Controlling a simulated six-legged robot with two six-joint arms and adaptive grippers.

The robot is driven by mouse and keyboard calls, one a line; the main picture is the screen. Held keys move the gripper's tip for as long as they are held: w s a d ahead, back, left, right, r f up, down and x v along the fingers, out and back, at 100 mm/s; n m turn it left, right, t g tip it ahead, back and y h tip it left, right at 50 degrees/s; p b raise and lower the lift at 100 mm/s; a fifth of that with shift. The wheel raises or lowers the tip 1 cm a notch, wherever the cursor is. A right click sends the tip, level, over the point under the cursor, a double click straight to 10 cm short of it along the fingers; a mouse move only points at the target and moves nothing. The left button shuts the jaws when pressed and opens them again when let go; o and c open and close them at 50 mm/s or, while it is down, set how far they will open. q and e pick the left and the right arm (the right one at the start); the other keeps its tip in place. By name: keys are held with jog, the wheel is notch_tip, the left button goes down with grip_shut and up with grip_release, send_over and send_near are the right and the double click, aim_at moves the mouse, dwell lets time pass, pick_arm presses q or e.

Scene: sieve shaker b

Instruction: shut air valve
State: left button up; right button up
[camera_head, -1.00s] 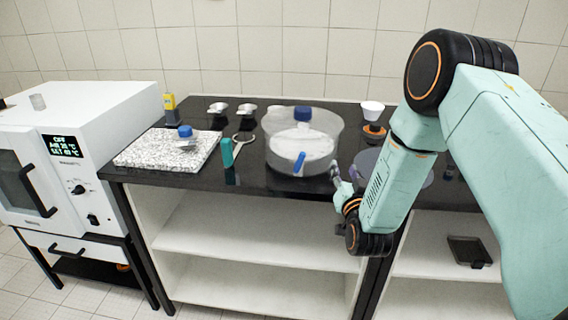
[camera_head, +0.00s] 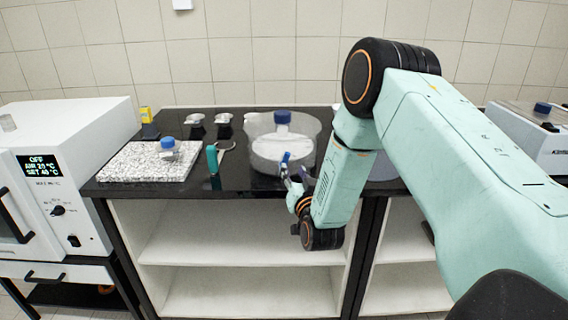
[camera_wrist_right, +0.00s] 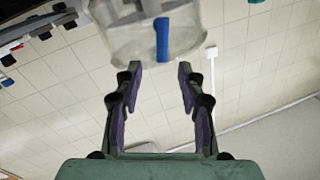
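The air valve shows as a blue handle (camera_head: 285,158) on the front of a clear round vessel (camera_head: 312,128). The vessel has a white inside and a blue knob (camera_head: 282,117) on top. In the right wrist view the blue handle (camera_wrist_right: 162,40) stands nearly upright in the picture, beyond and roughly between my fingertips. My right gripper (camera_head: 294,178) is just in front of the handle in the head view. In the right wrist view my right gripper (camera_wrist_right: 160,72) is open and empty, with a wide gap between its fingers. My left gripper is not in view.
A speckled stone slab (camera_head: 120,168) with a blue-capped item (camera_head: 168,143) is on the black bench (camera_head: 240,184), left of the vessel. A teal-handled tool (camera_head: 212,158) lies between them. A white oven (camera_head: 85,125) stands far left. Open shelves (camera_head: 200,232) are below the bench.

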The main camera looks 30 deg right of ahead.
aim_at(287, 160)
jog(key=x, duration=0.5)
jog(key=shift+w+a+f, duration=0.15)
jog(key=shift+w, duration=0.25)
jog(key=shift+w+d, duration=0.35)
jog(key=shift+d, duration=0.15)
jog(key=shift+w+a, duration=0.25)
jog(key=shift+a, duration=0.05)
jog(key=shift+s+d, duration=0.2)
jog(key=c, duration=0.5)
jog(key=shift+w+a, duration=0.1)
jog(key=shift+a, duration=0.05)
grip_shut()
